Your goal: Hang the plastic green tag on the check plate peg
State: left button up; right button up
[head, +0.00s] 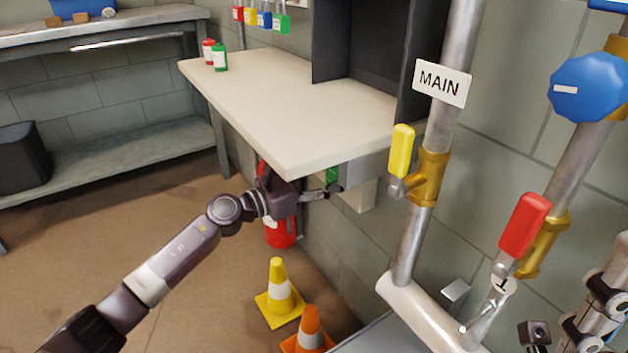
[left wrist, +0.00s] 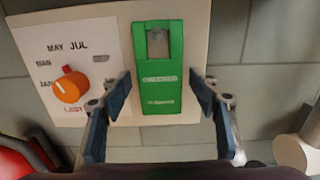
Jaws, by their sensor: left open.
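The green tag (left wrist: 160,90) is upright against the pale check plate (left wrist: 80,50), on its right part, in the left wrist view. A grey peg (left wrist: 157,42) shows in the opening at the tag's top. My left gripper (left wrist: 160,105) is open, with one finger on each side of the tag and gaps between. In the head view my left gripper (head: 335,190) is under the shelf's front corner, by a sliver of the green tag (head: 332,174). Parts of my right gripper (head: 570,335) show at the bottom right; its jaw opening is unclear.
The check plate carries an orange dial (left wrist: 70,86). The cream shelf (head: 270,105) overhangs my left gripper. Pipes with a yellow handle (head: 402,150) and a red handle (head: 525,225) stand at right. A red extinguisher (head: 280,233) and a yellow cone (head: 279,290) are below.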

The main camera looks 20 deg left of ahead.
pick_arm(q)
jog(key=v, duration=1.1)
jog(key=shift+s, duration=0.15)
